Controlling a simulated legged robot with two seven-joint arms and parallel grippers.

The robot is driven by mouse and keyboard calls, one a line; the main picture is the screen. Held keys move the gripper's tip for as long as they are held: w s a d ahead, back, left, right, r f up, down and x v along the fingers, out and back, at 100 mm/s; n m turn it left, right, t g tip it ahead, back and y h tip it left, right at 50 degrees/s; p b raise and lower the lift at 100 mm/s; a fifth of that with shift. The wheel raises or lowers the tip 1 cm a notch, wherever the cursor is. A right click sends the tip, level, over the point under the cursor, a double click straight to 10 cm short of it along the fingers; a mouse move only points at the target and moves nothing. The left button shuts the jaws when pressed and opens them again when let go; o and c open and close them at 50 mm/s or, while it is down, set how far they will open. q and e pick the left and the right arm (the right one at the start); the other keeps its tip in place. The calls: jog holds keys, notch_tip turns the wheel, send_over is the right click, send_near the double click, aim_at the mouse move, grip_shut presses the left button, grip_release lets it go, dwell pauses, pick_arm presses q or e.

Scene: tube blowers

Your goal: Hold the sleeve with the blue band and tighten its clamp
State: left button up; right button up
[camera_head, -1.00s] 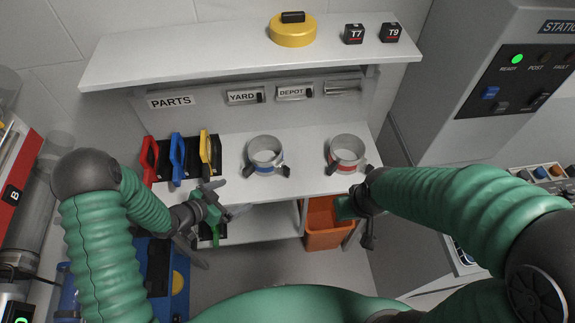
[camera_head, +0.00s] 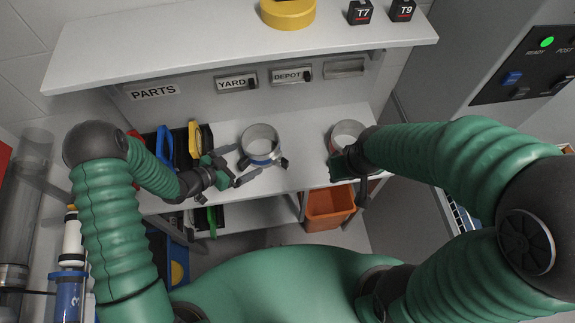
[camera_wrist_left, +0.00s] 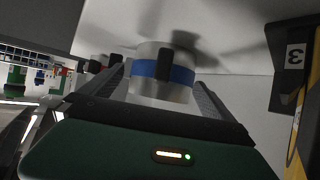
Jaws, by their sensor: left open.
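The sleeve with the blue band (camera_head: 260,143) stands upright on the white bench, a pale ring with a dark clamp part at its lower right. In the left wrist view the blue-banded sleeve (camera_wrist_left: 163,72) lies ahead, between the two fingers, with a dark block on its band. My left gripper (camera_head: 243,165) is open, its fingertips close to the sleeve's left side; I cannot tell whether they touch. The other sleeve (camera_head: 347,134) stands to the right, partly hidden by my right arm. My right gripper (camera_head: 350,170) is in front of it, its jaws unclear.
Coloured handles, including a yellow one (camera_head: 195,138) and a blue one (camera_head: 163,145), stand left of the sleeve. An orange bin (camera_head: 329,207) sits below the bench. A shelf (camera_head: 225,50) overhangs the back, bearing a yellow round object (camera_head: 288,12) and black T7 and T9 blocks.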

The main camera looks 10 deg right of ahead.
pick_arm(q)
jog(key=b+x, duration=0.1)
jog(key=x, duration=0.1)
jog(key=b+x, duration=0.1)
jog(key=x, duration=0.2)
jog(key=shift+f, duration=0.25)
jog(key=shift+w+d+f+b, duration=0.15)
jog(key=shift+w+d+b, duration=0.15)
jog(key=shift+d+b, duration=0.1)
pick_arm(e)
jog(key=x, duration=0.3)
jog(key=shift+s+f, duration=0.25)
jog(key=shift+f, duration=0.05)
pick_arm(q)
grip_shut()
jog(key=c, duration=1.8)
grip_release()
grip_shut()
pick_arm(e)
jog(key=shift+o, duration=0.5)
